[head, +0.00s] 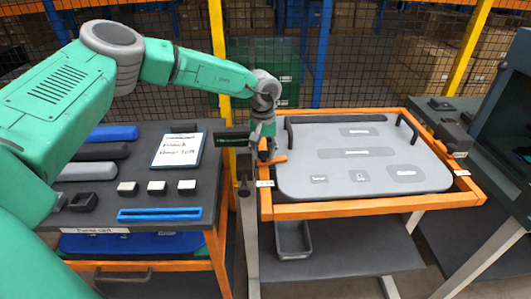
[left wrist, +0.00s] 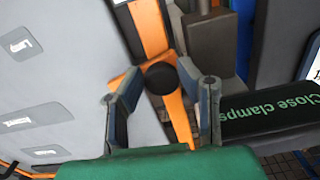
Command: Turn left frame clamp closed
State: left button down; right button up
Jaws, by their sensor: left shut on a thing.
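The left frame clamp (head: 273,161) is an orange lever on the left side of the orange frame (head: 330,209). In the left wrist view the clamp (left wrist: 160,78) shows a round black pivot with orange arms. My left gripper (head: 264,154) reaches down over it from above, and its fingers (left wrist: 163,108) stand on either side of the clamp, shut on it. The fingers partly hide the lever. A grey door panel (head: 300,170) lies flat in the frame. My right gripper is not in view.
A dark sign reading "Close clamps" (left wrist: 265,108) stands close beside the gripper. A workbench (head: 100,217) at left holds a clipboard (head: 179,150), small blocks and a blue bar (head: 160,214). Black handles rise from the panel. A grey bin (head: 294,240) sits below the frame.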

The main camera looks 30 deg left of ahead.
pick_arm(q)
jog(key=shift+w+a+m, duration=0.25)
jog(key=shift+a+m, duration=0.15)
jog(key=shift+m, duration=0.5)
jog(key=shift+w+d+r, duration=0.1)
